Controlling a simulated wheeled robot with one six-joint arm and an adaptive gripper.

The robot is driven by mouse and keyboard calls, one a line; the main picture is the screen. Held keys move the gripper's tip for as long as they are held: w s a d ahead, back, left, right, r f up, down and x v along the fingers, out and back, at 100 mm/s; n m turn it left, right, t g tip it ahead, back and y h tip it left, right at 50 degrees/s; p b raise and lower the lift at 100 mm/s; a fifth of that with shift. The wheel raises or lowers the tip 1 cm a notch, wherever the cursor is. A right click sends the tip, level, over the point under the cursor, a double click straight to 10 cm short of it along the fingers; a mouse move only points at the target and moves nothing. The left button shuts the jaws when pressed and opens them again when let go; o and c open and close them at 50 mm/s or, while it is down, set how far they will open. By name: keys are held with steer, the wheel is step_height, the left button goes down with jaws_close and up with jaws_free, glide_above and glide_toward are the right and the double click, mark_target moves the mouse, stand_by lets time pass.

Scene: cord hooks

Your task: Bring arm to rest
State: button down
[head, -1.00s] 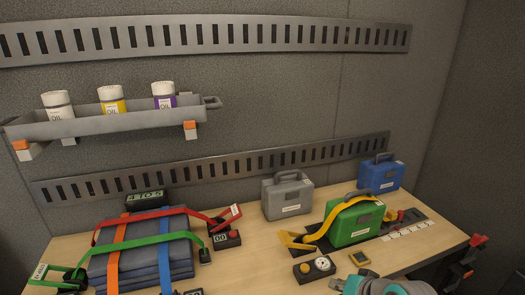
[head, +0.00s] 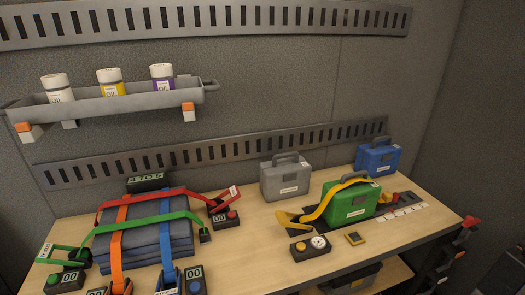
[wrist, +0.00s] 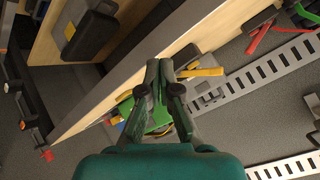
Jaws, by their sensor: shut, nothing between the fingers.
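My gripper (wrist: 160,80) shows in the wrist view, its two fingers together with nothing between them. It is out of the head view. The green case (head: 350,201) stands on the bench (head: 250,235) with a yellow strap (head: 325,207) over it, in the head view. In the wrist view part of the green case (wrist: 158,122) shows behind the fingers; the rest is hidden by my gripper.
A grey case (head: 286,181) and a blue case (head: 377,158) stand near the back wall. Folded blue pads (head: 150,243) under coloured straps lie at the left. A tray (head: 105,106) with bottles hangs on the wall. A dark case lies on a lower shelf (head: 395,272).

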steer(key=s+f+n+t+h, duration=0.1)
steer(key=s+f, duration=0.2)
steer(key=s, duration=0.6)
steer(key=s+f+t+h, duration=0.1)
steer(key=s+f, duration=0.2)
steer(key=s, duration=0.6)
steer(key=s+r+n+t, duration=0.1)
steer(key=s+r, duration=0.3)
steer(key=s, duration=0.5)
steer(key=s+r+n+t, duration=0.2)
steer(key=s+r, duration=0.3)
steer(key=s, duration=0.5)
steer(key=shift+d+n+h, duration=0.2)
steer(key=shift+n+h, duration=0.1)
steer(key=shift+h, duration=0.1)
